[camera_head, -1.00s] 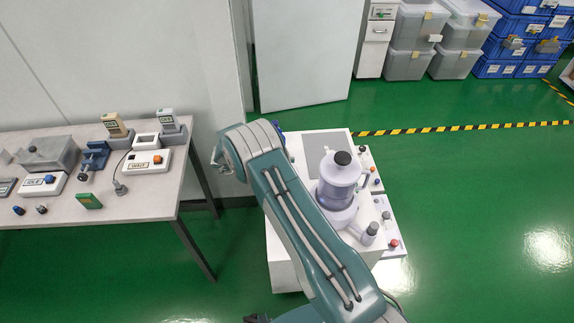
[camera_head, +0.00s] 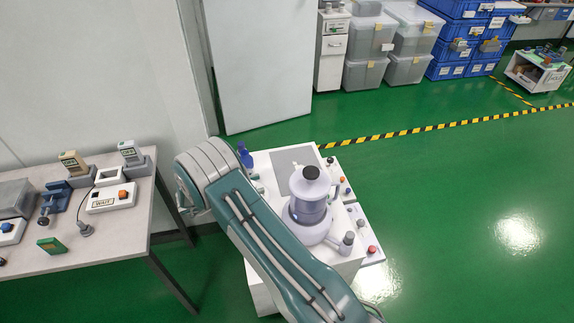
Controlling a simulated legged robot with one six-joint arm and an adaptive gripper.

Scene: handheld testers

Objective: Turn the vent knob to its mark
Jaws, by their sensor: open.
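A white cart or bench (camera_head: 262,285) carries a pale machine with a clear, jug-like vessel (camera_head: 310,198). A black round knob (camera_head: 311,172) sits on top of the vessel. A short grey cylinder with a round head (camera_head: 348,240) stands at the machine's front right. A red knob or button (camera_head: 372,249) is on the panel along the cart's right side. I cannot tell which of these is the vent knob, and no mark is readable. My arm crosses in front of the cart's left part.
A table (camera_head: 120,240) at left holds handheld testers, a box labelled WAIT (camera_head: 110,198), a blue clamp (camera_head: 55,197) and a green block (camera_head: 50,245). Blue crates (camera_head: 460,45) and clear bins (camera_head: 408,40) stand at the back. Green floor at right is open.

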